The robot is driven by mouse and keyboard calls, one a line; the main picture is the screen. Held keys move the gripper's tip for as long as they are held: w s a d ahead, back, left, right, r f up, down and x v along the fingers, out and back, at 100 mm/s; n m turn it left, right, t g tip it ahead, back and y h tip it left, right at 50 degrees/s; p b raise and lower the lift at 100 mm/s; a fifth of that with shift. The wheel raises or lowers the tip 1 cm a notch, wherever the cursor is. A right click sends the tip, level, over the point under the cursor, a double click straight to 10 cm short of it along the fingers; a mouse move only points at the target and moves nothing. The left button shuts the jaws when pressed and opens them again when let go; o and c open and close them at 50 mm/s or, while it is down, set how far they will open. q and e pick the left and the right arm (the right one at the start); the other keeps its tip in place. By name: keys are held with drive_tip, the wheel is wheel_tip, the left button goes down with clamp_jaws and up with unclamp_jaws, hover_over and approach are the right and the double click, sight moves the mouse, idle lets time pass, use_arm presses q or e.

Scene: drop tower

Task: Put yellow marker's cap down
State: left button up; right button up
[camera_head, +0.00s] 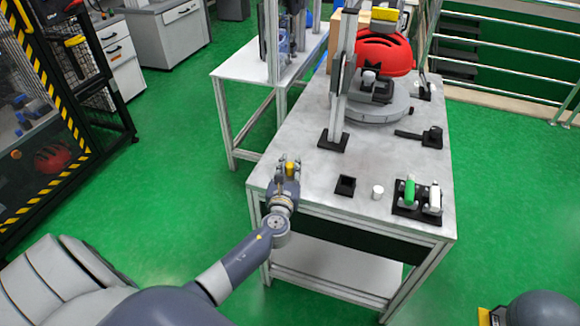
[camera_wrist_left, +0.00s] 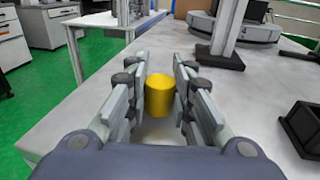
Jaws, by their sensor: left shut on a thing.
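The yellow cap (camera_head: 290,169) is at the near left corner of the grey table (camera_head: 310,183). In the left wrist view the yellow cap (camera_wrist_left: 160,95) stands upright between the fingers of my left gripper (camera_wrist_left: 160,92). My left gripper (camera_head: 287,166) is shut on it, low over the tabletop. I cannot tell whether the cap's underside touches the table. My right gripper is not in view; a dark part of my right side shows at the bottom right of the head view.
A black square holder (camera_head: 345,186) and a white cylinder (camera_head: 377,192) stand to the right. A black stand holds green (camera_head: 410,190) and white (camera_head: 434,197) items. A metal post (camera_head: 340,100) rises behind, near a red helmet (camera_head: 384,53) on a round base. Bare tabletop lies between.

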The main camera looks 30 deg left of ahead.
use_arm(q)
drive_tip(key=shift+f, duration=0.4)
drive_tip(key=o, duration=0.7)
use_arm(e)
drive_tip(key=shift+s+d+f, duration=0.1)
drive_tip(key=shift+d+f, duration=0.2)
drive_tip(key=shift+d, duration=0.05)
use_arm(q)
drive_tip(key=shift+r, duration=0.1)
